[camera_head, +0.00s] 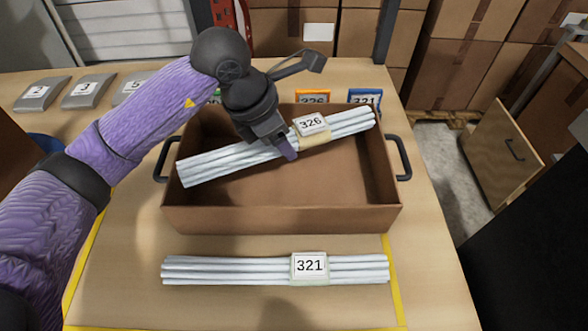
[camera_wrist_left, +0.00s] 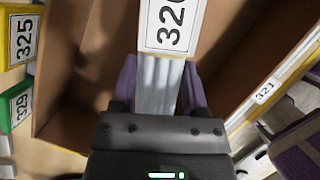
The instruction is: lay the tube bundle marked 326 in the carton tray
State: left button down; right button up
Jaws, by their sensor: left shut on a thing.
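The tube bundle marked 326 (camera_head: 345,125) is several pale tubes with a white label. My left gripper (camera_head: 278,143) is shut around its middle, beside the label. The bundle is over the brown carton tray (camera_head: 290,219), slanted, with its right end toward the back right corner and its left end near the left wall. I cannot tell how high it is above the floor of the tray. In the left wrist view the bundle (camera_wrist_left: 157,85) lies between the purple fingers (camera_wrist_left: 157,88), its label (camera_wrist_left: 170,25) partly cut off. My right gripper is not in view.
A second bundle marked 321 (camera_head: 220,269) lies on the table in front of the tray, inside yellow lines. The tray has dark handles (camera_head: 402,158) at both ends.

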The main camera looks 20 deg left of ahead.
aim_at(289, 176)
pick_arm(q)
notch_tip(289, 176, down, 7)
jog(key=shift+s+r+b, duration=0.1)
jog(key=shift+s+b, duration=0.05)
jog(key=shift+b, duration=0.8)
jog(key=shift+f, duration=0.35)
jog(key=shift+r, duration=0.15)
jog(key=shift+c, duration=0.5)
grip_release()
